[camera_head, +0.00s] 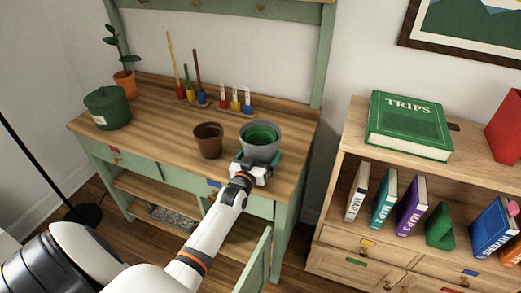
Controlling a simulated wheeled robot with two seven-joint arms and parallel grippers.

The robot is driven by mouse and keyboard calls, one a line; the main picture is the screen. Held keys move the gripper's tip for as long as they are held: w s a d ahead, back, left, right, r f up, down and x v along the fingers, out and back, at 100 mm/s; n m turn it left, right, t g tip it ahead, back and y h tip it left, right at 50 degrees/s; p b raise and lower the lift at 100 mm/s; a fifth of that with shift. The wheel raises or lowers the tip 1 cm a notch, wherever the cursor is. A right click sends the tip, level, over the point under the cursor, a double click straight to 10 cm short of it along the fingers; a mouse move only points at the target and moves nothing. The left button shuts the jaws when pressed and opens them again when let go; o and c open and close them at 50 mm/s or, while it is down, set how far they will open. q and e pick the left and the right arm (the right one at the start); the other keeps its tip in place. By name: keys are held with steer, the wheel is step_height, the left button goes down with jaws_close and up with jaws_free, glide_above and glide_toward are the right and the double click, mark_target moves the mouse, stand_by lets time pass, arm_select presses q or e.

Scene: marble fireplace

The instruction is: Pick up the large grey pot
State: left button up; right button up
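The large grey pot (247,139) stands near the right front of the wooden bench top, with a green pot (261,131) nested inside it. It looks upright. My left arm reaches in from the lower left, and its gripper (257,160) is at the near side of the grey pot. Its fingers appear spread at either side of the pot's lower part. The gripper hides the pot's base, so I cannot tell whether the fingers press on it or whether the pot touches the bench. My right gripper is not in view.
A brown pot (208,141) stands just left of the grey pot. Small tools in coloured holders (235,101) are behind. A bookshelf (350,142) is at right. A cabinet door (254,262) hangs open below.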

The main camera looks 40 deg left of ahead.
arm_select(q)
steer(key=shift+w, duration=0.1)
steer(key=shift+c, duration=0.2)
steer(key=c, duration=0.6)
steer(key=shift+r, duration=0.1)
